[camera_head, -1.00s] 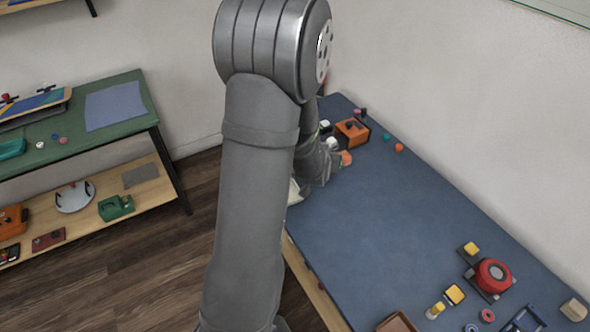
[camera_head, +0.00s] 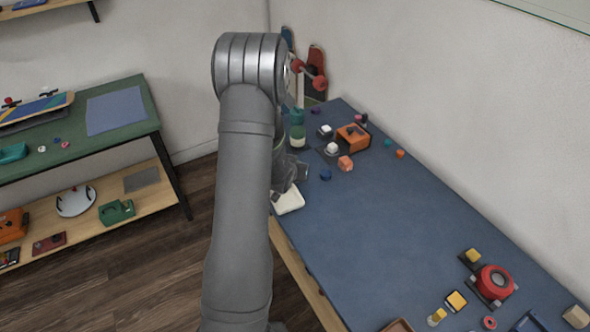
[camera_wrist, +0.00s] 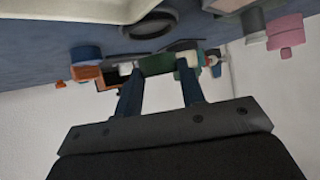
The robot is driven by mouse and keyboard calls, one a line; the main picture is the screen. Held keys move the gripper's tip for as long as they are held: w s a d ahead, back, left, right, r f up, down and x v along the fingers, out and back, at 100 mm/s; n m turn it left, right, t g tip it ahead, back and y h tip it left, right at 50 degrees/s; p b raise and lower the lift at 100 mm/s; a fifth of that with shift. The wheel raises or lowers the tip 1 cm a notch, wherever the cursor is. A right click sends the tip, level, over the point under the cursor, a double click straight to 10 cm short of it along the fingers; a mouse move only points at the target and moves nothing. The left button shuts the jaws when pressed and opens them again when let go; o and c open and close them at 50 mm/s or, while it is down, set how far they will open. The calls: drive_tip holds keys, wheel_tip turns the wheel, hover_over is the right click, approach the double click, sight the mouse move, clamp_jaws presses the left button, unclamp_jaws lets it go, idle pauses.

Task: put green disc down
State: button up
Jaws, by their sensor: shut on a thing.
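The disc's edges are partly hidden by the fingertips. In the head view I cannot make out the disc; my arm covers most of the gripper, near the bench's left edge. I cannot tell whether the disc touches the bench.
The blue bench (camera_head: 380,220) is clear in its middle. Near its far end are a green-and-white bottle (camera_head: 297,128), an orange box (camera_head: 352,137), a salmon block (camera_head: 345,163), a blue piece (camera_head: 325,174) and a white pad (camera_head: 289,201). A red round device (camera_head: 494,281) stands nearer.

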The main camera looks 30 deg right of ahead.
drive_tip(key=shift+f, duration=0.95)
drive_tip(key=shift+s+f, duration=0.15)
drive_tip(key=shift+f, duration=0.5)
drive_tip(key=o, duration=1)
drive_tip(key=shift+a, duration=0.1)
drive_tip(key=shift+o, duration=0.2)
drive_tip(key=shift+r, duration=0.45)
drive_tip(key=v, duration=1.2)
drive_tip(key=shift+r, duration=0.25)
drive_tip(key=shift+d, duration=0.2)
